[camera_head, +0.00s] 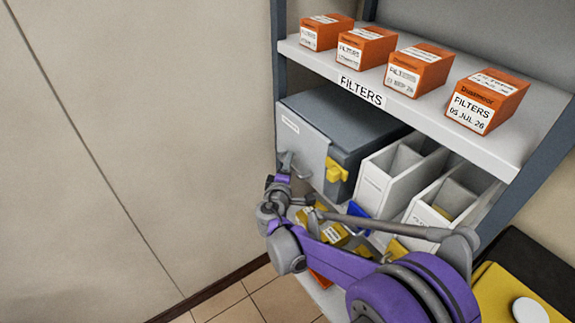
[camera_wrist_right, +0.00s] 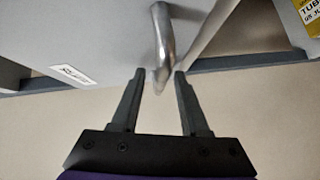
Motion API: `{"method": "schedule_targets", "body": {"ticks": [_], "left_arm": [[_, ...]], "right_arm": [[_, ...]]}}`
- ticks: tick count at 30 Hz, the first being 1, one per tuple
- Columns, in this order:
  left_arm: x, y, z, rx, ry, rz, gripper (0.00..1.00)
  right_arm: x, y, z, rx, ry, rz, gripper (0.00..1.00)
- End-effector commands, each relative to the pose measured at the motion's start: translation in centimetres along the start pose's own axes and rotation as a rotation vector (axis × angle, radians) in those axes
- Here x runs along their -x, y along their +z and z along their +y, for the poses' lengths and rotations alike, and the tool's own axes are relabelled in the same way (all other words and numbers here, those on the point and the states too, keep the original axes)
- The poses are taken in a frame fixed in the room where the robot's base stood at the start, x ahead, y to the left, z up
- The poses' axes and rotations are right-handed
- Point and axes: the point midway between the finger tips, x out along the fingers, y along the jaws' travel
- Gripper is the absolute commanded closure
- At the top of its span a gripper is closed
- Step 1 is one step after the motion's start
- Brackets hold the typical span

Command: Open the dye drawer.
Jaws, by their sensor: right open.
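A grey box (camera_head: 345,115) sits on the middle shelf. Its lighter drawer front (camera_head: 305,140) carries a small label too small to read; I take this as the dye drawer. The front has a bar handle (camera_head: 294,163) and also shows in the right wrist view (camera_wrist_right: 85,45). My right gripper (camera_head: 283,172) is at the handle, in front of the drawer. In the right wrist view its open fingers (camera_wrist_right: 159,75) are on either side of the handle's near end (camera_wrist_right: 162,35). Contact cannot be told. The drawer looks closed. My left gripper is out of view.
A yellow latch-like part (camera_head: 337,170) is on the box's corner. White file holders (camera_head: 375,188) stand to its right. Orange filter boxes (camera_head: 418,70) line the shelf above. Yellow boxes (camera_head: 333,233) lie below, near my forearm. The wall side at left is free.

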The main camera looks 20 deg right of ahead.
Motion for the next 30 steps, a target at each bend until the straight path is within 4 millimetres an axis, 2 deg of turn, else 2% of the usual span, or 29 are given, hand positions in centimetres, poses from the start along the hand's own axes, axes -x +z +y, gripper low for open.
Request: {"method": "schedule_targets", "body": {"ticks": [7, 15, 30], "left_arm": [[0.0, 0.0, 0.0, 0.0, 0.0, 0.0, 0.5], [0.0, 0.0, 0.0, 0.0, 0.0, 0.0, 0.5], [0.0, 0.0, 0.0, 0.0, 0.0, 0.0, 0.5]], "right_arm": [[-0.1, 0.02, 0.0, 0.0, 0.0, 0.0, 0.55], [-0.08, 0.02, 0.01, 0.0, 0.0, -0.001, 1.0], [-0.07, 0.03, 0.0, 0.0, 0.0, -0.001, 1.0]]}}
